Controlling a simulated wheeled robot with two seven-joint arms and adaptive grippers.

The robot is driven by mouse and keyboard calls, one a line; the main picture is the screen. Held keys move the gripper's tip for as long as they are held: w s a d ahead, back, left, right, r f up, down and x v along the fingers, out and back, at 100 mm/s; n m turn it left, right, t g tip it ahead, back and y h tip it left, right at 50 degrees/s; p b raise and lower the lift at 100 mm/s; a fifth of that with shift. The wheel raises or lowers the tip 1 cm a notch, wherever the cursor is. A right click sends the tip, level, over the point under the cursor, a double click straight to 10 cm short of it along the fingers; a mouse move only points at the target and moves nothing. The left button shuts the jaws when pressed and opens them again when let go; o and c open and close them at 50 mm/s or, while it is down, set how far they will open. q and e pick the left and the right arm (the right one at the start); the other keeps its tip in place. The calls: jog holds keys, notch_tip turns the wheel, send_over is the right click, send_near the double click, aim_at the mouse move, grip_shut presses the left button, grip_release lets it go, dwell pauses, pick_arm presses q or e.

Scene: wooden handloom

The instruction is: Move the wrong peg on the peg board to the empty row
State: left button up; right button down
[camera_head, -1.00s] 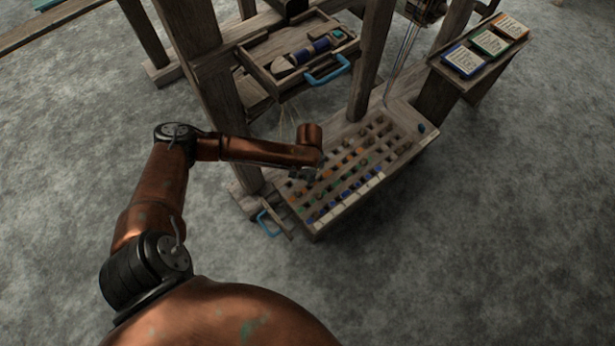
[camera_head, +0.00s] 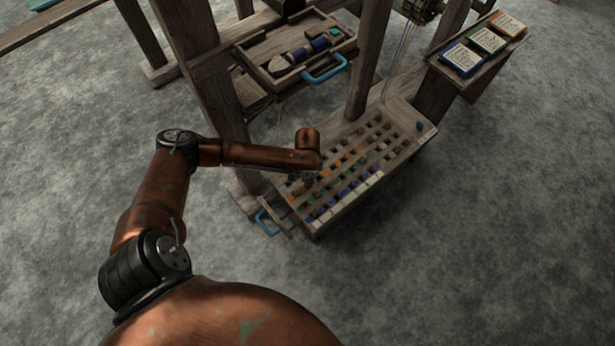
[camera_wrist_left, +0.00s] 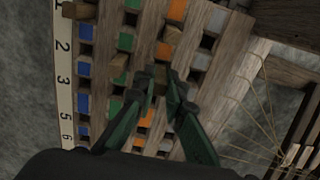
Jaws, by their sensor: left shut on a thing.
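The wooden peg board (camera_head: 316,229) stands at the centre right in the head view, with rows of blue, green and orange squares and several wooden pegs. My left gripper (camera_wrist_left: 164,92) has its green fingers shut on a wooden peg (camera_wrist_left: 160,74) over the board, between the green and orange columns. I cannot tell whether this peg is in a hole or just above it. Other pegs show in the wrist view: one by the green squares (camera_wrist_left: 120,66), one by the orange (camera_wrist_left: 172,36) and one at the top left (camera_wrist_left: 81,11). My right gripper is out of view.
A numbered white strip (camera_wrist_left: 63,60) runs along the board's edge. Loom posts (camera_head: 368,65) rise behind the board. An open drawer (camera_head: 262,75) with a blue handle (camera_head: 326,70) lies behind my forearm. Cards (camera_head: 463,59) lie on a shelf at the upper right.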

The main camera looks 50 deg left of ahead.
pick_arm(q)
jog(key=shift+f, duration=0.95)
jog(key=o, duration=0.8)
jog(key=shift+o, duration=0.2)
jog(key=shift+r, duration=0.1)
notch_tip(320, 180, up, 12)
jog(key=shift+f, duration=0.1)
